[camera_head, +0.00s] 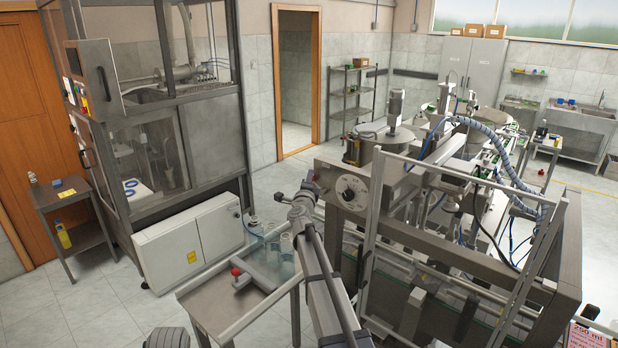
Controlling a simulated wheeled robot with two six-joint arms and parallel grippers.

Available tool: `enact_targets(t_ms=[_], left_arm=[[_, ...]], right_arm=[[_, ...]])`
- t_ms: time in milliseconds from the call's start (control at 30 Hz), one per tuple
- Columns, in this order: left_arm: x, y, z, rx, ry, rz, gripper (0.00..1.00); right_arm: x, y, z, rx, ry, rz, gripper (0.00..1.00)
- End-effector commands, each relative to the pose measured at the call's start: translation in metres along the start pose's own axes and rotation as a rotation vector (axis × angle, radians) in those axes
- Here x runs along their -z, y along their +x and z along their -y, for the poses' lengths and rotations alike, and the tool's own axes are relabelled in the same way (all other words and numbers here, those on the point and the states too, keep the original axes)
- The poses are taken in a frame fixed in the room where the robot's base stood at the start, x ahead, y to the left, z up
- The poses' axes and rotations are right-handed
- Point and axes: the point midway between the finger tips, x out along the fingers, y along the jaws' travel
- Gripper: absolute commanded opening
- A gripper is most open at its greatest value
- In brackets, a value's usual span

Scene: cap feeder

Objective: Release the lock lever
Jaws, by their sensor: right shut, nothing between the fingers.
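My right arm reaches up from the bottom middle, and its gripper (311,182) is shut and empty at the left end of the cap feeder's grey crossbeam. A round pale dial (352,192) with a dark centre sits on the beam's end face, just right of the gripper. I cannot make out a lock lever clearly there; the gripper and wrist cover part of that area. Whether the fingers touch anything is too small to tell.
A steel side table (215,303) stands left of my right arm, with a red-knobbed grey part (236,271) and clear containers (283,244) on it. A metal guard frame (372,235) rises close on the right. A white cabinet (190,243) stands beyond the table; floor is free at left.

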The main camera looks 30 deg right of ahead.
Motion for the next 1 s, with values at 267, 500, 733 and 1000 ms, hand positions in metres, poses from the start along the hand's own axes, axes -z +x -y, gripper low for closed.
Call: enact_targets(t_ms=[267, 500, 733, 1000], left_arm=[[-0.002, -0.034, 0.003, -0.001, -0.01, 0.001, 0.5], [-0.004, -0.056, 0.005, -0.003, -0.025, 0.002, 0.5], [-0.005, -0.068, 0.005, -0.004, -0.035, 0.002, 0.5], [-0.005, -0.067, 0.005, -0.004, -0.036, 0.002, 0.5]], right_arm=[[0.011, -0.016, 0.038, 0.0, -0.001, 0.003, 0.0], [-0.004, -0.066, 0.064, -0.001, 0.0, 0.005, 0.0], [-0.012, -0.093, 0.078, 0.0, -0.001, 0.004, 0.0], [-0.013, -0.094, 0.077, 0.0, 0.0, 0.003, 0.0]])
